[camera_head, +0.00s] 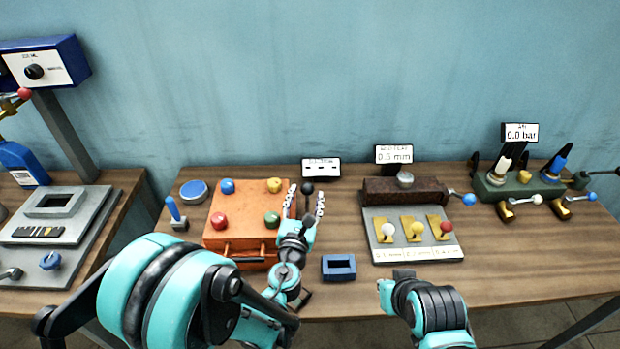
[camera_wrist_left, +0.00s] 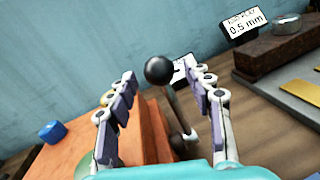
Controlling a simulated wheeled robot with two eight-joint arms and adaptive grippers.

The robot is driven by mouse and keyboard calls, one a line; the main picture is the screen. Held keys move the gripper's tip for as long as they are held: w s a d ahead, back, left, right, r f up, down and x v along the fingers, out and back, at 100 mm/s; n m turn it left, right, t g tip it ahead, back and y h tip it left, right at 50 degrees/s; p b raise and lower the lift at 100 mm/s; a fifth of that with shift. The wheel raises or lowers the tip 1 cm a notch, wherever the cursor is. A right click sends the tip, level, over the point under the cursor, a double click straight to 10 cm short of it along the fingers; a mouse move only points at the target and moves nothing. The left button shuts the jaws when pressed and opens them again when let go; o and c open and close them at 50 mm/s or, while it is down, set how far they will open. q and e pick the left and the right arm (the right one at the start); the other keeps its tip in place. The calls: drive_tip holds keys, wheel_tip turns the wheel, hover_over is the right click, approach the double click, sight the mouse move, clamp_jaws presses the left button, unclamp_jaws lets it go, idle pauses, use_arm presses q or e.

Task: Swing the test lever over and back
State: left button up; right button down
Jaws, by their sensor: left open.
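The lever has a black ball knob (camera_head: 308,188) on a thin rod and stands by the right side of the orange box (camera_head: 240,245). My left gripper (camera_head: 305,200) is open, with one finger on each side of the lever. In the left wrist view the black knob (camera_wrist_left: 159,70) shows between the two spread fingers (camera_wrist_left: 162,92), with a visible gap to each. The rod (camera_wrist_left: 178,115) runs down from it, leaning in that picture; its foot is partly hidden. A small display (camera_head: 321,168) with dashes stands behind the lever. My right arm shows at the lower right; its jaws cannot be made out.
The orange box bears several coloured knobs. A blue open frame (camera_head: 339,267) lies right of my left wrist. A gauge fixture (camera_head: 412,247) reading 0.5 mm and a green valve block (camera_head: 518,187) stand further right. A blue-handled lever (camera_head: 174,211) stands left of the box.

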use_arm(q)
drive_tip(key=w+d+b, duration=0.1)
drive_tip(key=w, duration=0.6)
drive_tip(key=shift+d, duration=0.2)
drive_tip(key=shift+r, duration=0.1)
clamp_jaws()
